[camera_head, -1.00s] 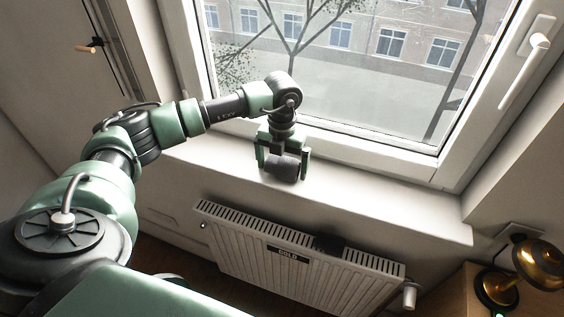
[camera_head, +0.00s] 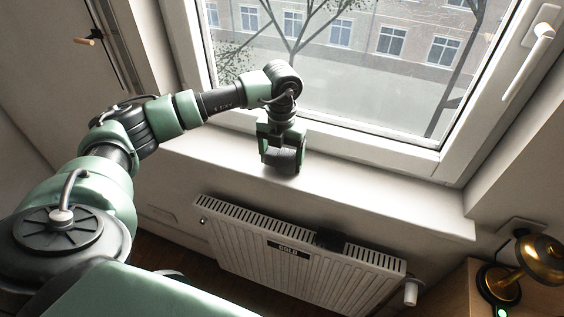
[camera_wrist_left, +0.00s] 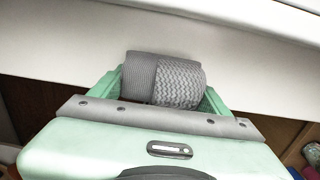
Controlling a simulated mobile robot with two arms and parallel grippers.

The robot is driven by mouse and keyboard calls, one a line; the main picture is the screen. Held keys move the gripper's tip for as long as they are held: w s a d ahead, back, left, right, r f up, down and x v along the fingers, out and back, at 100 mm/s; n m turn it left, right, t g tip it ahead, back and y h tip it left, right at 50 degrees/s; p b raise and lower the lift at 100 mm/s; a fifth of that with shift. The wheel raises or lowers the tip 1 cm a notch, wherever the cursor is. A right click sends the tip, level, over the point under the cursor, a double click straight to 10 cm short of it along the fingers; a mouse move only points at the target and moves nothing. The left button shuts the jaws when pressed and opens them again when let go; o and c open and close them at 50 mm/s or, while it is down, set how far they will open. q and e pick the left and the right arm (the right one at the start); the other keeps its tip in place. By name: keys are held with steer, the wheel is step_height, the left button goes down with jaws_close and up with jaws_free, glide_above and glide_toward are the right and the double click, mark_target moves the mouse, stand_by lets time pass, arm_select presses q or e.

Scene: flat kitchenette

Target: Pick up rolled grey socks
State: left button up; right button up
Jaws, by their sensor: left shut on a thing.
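The rolled grey socks (camera_head: 280,160) are at the windowsill, between the fingers of my left gripper (camera_head: 282,158). The socks also show in the left wrist view (camera_wrist_left: 165,80), as a grey roll with a ribbed part on the left and a woven pattern on the right. The green fingers of my left gripper (camera_wrist_left: 163,92) are shut on the roll, one at each side. In the head view the gripper hides part of the socks. I cannot tell whether they touch the sill. My right gripper is not in view.
The white windowsill (camera_head: 375,200) is clear to the right of the gripper. The window (camera_head: 350,70) is close behind it. A white radiator (camera_head: 300,255) is below, with a dark object (camera_head: 331,238) on top. A brass lamp (camera_head: 540,258) stands at the lower right.

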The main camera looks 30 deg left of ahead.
mark_target(281, 154)
arm_select(q)
steer(key=r+b, duration=0.1)
steer(key=r, duration=0.1)
steer(key=r+b, duration=0.1)
steer(key=r, duration=0.2)
steer(key=shift+s+r+b, duration=0.2)
steer(key=shift+r+b, duration=0.15)
steer(key=shift+b, duration=0.05)
steer(key=s+d+b, duration=0.4)
steer(key=s+b, duration=0.2)
steer(key=s, duration=1.1)
steer(key=w+d+f+n, duration=0.1)
steer(key=d+f+n, duration=0.3)
steer(key=n, duration=1.2)
steer(key=w+d+f+n, duration=0.2)
steer(key=d+n, duration=0.3)
steer(key=n, duration=1.2)
steer(key=shift+f, duration=0.85)
